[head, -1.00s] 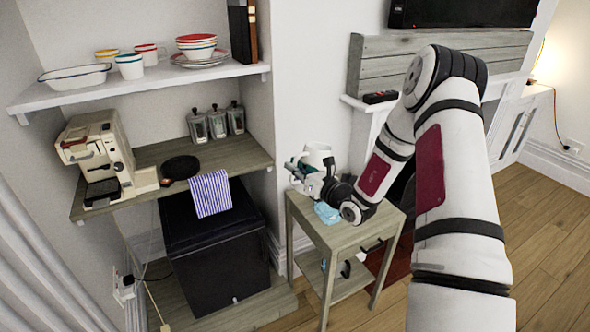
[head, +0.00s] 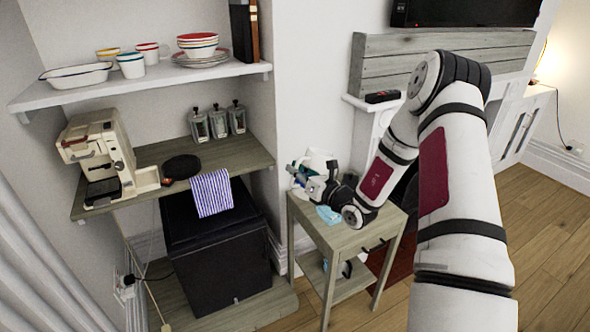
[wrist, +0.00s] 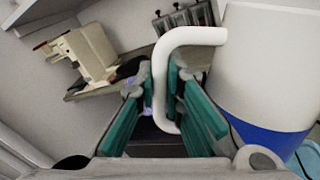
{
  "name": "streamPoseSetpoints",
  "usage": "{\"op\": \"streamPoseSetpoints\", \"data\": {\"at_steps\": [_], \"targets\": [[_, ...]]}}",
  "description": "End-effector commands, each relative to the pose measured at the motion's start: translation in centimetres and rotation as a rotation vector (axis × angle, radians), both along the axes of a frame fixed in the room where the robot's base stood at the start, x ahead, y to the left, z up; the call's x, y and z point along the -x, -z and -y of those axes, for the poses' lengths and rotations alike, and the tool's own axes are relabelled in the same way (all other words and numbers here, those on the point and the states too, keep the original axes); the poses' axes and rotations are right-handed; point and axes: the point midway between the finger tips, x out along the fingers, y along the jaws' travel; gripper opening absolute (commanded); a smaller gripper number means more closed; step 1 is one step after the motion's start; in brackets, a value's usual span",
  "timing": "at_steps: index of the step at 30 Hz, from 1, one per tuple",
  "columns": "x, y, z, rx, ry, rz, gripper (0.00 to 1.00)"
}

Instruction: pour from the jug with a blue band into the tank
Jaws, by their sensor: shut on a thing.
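The white jug with a blue band (wrist: 270,70) fills the right of the wrist view, its band low on the body. My gripper (wrist: 163,85) is shut on the jug's white handle (wrist: 192,36), with its green fingers on either side. In the head view the jug (head: 317,158) is small, above the small wooden table, and partly hidden by my gripper (head: 312,182). Its contents are not visible. A cream coffee machine (head: 98,150) stands on the counter at left and also shows in the wrist view (wrist: 85,52). I cannot make out a tank clearly.
The wooden table (head: 352,236) carries a light blue cloth (head: 328,214). The counter (head: 150,200) holds a black round item (head: 181,167), a striped towel (head: 210,193) and several jars (head: 218,122). A white shelf (head: 140,84) with dishes overhangs the counter.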

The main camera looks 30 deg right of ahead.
Motion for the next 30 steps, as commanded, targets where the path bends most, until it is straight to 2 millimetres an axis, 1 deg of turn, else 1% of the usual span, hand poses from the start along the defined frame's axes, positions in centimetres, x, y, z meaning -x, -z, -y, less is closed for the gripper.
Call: {"op": "streamPoseSetpoints", "data": {"at_steps": [30], "targets": [[-0.1, 2.6, 0.1, -0.06, 0.0, -0.011, 0.0]]}}
